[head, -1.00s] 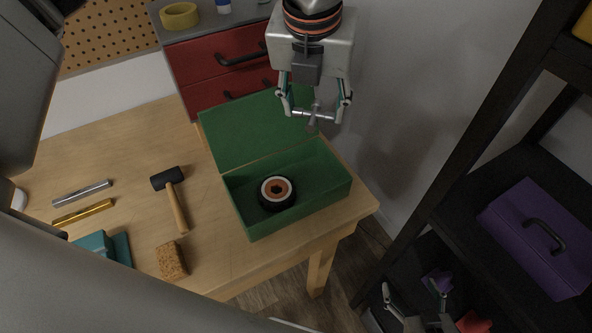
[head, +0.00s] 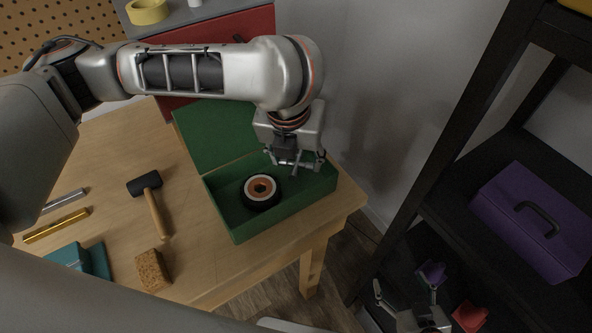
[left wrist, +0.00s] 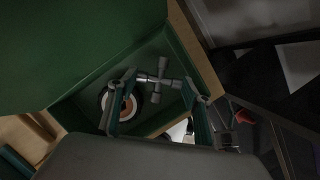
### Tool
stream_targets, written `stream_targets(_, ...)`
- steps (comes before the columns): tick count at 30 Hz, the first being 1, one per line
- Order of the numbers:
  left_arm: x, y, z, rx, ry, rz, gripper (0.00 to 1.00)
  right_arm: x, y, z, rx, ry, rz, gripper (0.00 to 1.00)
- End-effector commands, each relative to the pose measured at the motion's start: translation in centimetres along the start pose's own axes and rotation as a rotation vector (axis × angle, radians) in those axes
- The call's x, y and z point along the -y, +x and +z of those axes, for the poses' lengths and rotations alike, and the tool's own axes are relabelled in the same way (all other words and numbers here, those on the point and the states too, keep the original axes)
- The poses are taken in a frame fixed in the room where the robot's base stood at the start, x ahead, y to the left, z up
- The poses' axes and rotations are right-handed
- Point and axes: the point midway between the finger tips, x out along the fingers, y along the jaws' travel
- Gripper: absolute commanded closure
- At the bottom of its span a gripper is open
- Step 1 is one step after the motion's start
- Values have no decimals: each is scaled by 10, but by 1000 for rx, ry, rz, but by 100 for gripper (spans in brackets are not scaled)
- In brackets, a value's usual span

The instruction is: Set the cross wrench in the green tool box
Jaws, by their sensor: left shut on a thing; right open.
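The green tool box (head: 228,224) stands open on the wooden table with its lid tilted back. A black wheel with an orange and white hub (head: 260,190) lies inside it. My left gripper (head: 296,168) is over the right part of the box, shut on the grey cross wrench (head: 305,168). In the left wrist view the wrench (left wrist: 158,82) shows between the fingertips (left wrist: 160,90), over the box interior beside the wheel (left wrist: 124,100). I cannot tell whether the wrench touches the box floor. My right gripper (head: 405,290) is open and empty at the bottom right, by the shelf.
A black mallet (head: 147,190), a brown sponge (head: 153,269), a gold bar (head: 57,225) and a teal vise-like object (head: 75,258) lie left of the box. A purple tool box (head: 530,220) stands on the black shelf at right. A red drawer cabinet (head: 205,38) is behind.

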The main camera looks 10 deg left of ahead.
Motion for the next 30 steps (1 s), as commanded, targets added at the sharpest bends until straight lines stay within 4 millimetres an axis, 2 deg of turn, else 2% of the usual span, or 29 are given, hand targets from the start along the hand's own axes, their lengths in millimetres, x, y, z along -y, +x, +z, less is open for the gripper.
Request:
stream_targets(5, 0, 12, -4, -1, 0, 0, 72, 0, 2, 3, 1, 0, 0, 26)
stream_targets(11, 0, 37, -12, -1, -1, 0, 72, 1, 5, 10, 3, 1, 0, 26)
stream_targets(22, 0, 40, -12, 0, -1, 0, 72, 1, 4, 8, 3, 0, 0, 26)
stream_targets(23, 0, 40, -12, 0, -1, 0, 46, 1, 4, 8, 3, 0, 0, 26)
stream_targets(24, 0, 40, -12, 1, -1, 0, 35, 1, 4, 8, 3, 1, 0, 26)
stream_targets(30, 0, 40, -12, 1, -1, 0, 34, 1, 4, 8, 3, 1, 0, 26)
